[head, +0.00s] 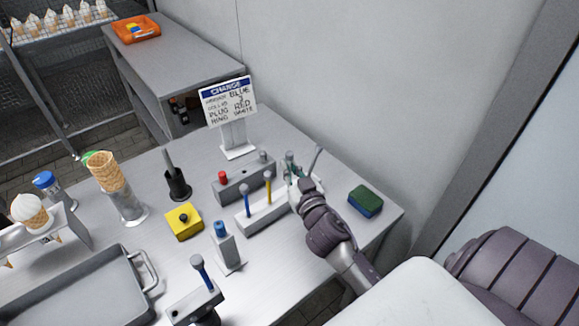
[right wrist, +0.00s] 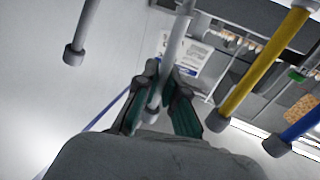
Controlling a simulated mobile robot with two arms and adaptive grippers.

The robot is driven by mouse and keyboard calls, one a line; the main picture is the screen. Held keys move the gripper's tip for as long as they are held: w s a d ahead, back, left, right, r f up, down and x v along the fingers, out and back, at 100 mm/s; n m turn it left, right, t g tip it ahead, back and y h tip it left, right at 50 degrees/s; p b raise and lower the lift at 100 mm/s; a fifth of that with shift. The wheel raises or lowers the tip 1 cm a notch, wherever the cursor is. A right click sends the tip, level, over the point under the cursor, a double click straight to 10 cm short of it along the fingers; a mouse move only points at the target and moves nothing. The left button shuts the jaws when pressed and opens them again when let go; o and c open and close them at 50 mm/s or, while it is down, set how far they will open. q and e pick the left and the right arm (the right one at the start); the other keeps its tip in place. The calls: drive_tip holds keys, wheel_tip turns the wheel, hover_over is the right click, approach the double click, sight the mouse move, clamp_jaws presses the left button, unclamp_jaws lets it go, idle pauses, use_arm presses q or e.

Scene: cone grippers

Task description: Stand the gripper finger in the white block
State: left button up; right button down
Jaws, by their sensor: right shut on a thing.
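The long white block (head: 262,217) lies on the table. My right gripper (head: 290,168) is at the block's right part. In the right wrist view its green tips (right wrist: 158,98) are shut on a pale grey finger (right wrist: 174,50). Another grey finger (head: 316,161) leans to the right of the gripper; a grey rod (right wrist: 82,35) shows in the wrist view. My left gripper is not in view.
A grey block (head: 243,186) with a red plug is behind the white block. A sign (head: 229,101) stands at the back. A green sponge (head: 365,202) lies right.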

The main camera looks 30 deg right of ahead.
drive_tip(key=shift+f+b, duration=1.05)
drive_tip(key=shift+f, duration=0.2)
drive_tip(key=c, duration=1.2)
unclamp_jaws()
drive_tip(key=shift+s, duration=0.15)
drive_tip(key=v, duration=1.1)
drive_tip(key=shift+s, duration=0.35)
drive_tip(key=shift+a, duration=0.1)
